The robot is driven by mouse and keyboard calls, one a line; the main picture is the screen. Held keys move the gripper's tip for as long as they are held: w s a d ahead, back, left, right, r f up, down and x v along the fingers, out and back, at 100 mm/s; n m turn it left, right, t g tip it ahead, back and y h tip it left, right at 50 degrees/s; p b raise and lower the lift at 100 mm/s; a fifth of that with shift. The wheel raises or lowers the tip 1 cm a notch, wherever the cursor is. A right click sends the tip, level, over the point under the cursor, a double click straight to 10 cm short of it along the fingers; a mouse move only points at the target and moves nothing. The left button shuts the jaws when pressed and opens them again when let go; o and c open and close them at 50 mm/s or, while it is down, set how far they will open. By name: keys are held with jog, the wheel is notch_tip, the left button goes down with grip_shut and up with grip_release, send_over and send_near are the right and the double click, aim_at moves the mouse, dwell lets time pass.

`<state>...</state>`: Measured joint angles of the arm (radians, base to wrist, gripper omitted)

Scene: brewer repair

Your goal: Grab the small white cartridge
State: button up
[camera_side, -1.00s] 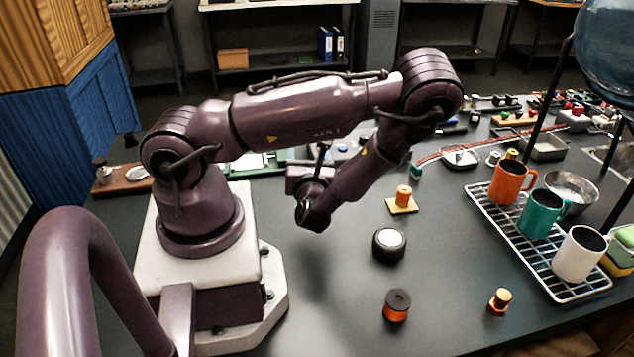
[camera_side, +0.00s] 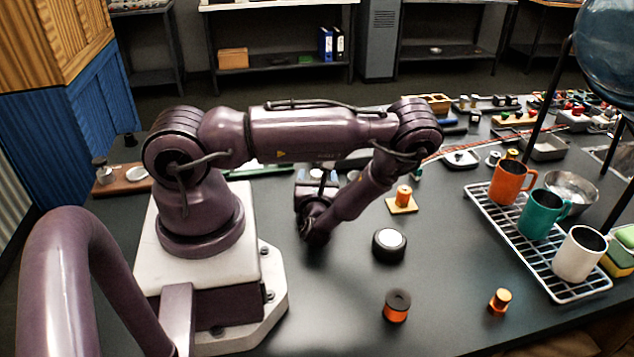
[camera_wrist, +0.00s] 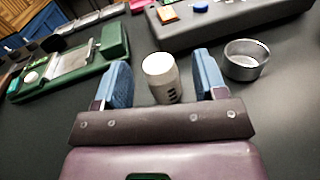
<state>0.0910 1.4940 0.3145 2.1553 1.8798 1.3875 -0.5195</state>
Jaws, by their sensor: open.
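The small white cartridge (camera_wrist: 161,78) stands upright on the dark table in the wrist view, between the two blue fingers of my gripper (camera_wrist: 160,85). The gripper is open, with a gap on each side of the cartridge. The cartridge's lower end is partly hidden by the gripper's front edge. In the side view my gripper (camera_side: 316,238) is low over the table near my base, and the cartridge cannot be made out there.
In the wrist view a green device (camera_wrist: 75,62) lies left, a metal cup (camera_wrist: 245,60) stands right of the fingers, and a grey case (camera_wrist: 230,25) lies behind. In the side view a black round puck (camera_side: 389,245) and a wire rack (camera_side: 480,205) with mugs stand to the right.

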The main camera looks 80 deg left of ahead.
aim_at(317, 176)
jog(key=shift+x, duration=1.85)
jog(key=c, duration=1)
jog(key=shift+r, duration=0.15)
